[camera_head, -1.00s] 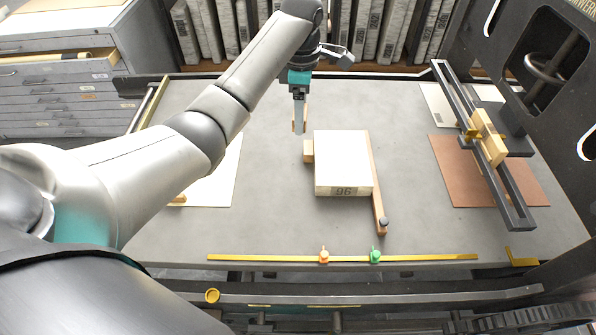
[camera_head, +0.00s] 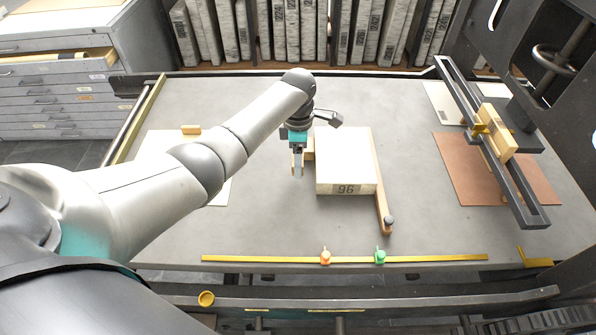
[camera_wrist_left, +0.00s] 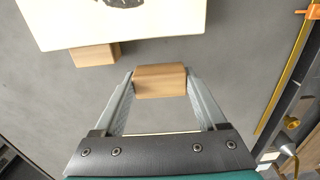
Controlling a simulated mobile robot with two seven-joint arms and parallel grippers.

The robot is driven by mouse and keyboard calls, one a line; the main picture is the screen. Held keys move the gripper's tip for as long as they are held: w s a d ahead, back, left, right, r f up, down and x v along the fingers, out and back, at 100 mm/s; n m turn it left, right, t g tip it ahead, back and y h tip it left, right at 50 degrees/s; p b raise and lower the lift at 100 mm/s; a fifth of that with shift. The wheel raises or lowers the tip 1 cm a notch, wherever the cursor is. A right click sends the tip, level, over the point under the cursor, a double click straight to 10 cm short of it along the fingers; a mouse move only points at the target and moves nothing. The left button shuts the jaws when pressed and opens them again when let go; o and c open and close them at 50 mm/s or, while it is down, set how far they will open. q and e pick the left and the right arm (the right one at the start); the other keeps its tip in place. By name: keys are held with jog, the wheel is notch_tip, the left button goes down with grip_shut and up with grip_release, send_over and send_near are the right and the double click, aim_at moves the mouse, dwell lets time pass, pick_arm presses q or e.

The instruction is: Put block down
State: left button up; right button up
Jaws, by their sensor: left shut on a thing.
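My left gripper (camera_head: 297,172) is shut on a small wooden block (camera_wrist_left: 160,80), which sits between its fingertips in the wrist view. In the head view it is just left of the thick pale stone slab numbered 96 (camera_head: 345,160), over the grey table (camera_head: 270,220). Another small wooden block (camera_wrist_left: 95,55) is against or under the slab's edge; it shows partly at the slab's left side in the head view (camera_head: 309,148). I cannot tell whether the held block touches the table. My right gripper is not in view.
A wooden bar with a dark knob (camera_head: 388,221) lies along the slab's right side. A yellow rail (camera_head: 280,258) with orange and green sliders runs along the front. A wooden piece (camera_head: 191,129) lies by white paper at left. A dark frame (camera_head: 492,140) stands at right.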

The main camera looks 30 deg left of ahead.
pick_arm(q)
notch_tip(320, 180, down, 4)
jog(key=shift+r+b, duration=0.1)
jog(key=shift+b, duration=0.8)
jog(key=shift+f, duration=0.25)
jog(key=o, duration=1.3)
notch_tip(320, 180, up, 11)
jog(key=p, duration=0.4)
jog(key=shift+r+p, duration=0.4)
jog(key=shift+r, duration=0.3)
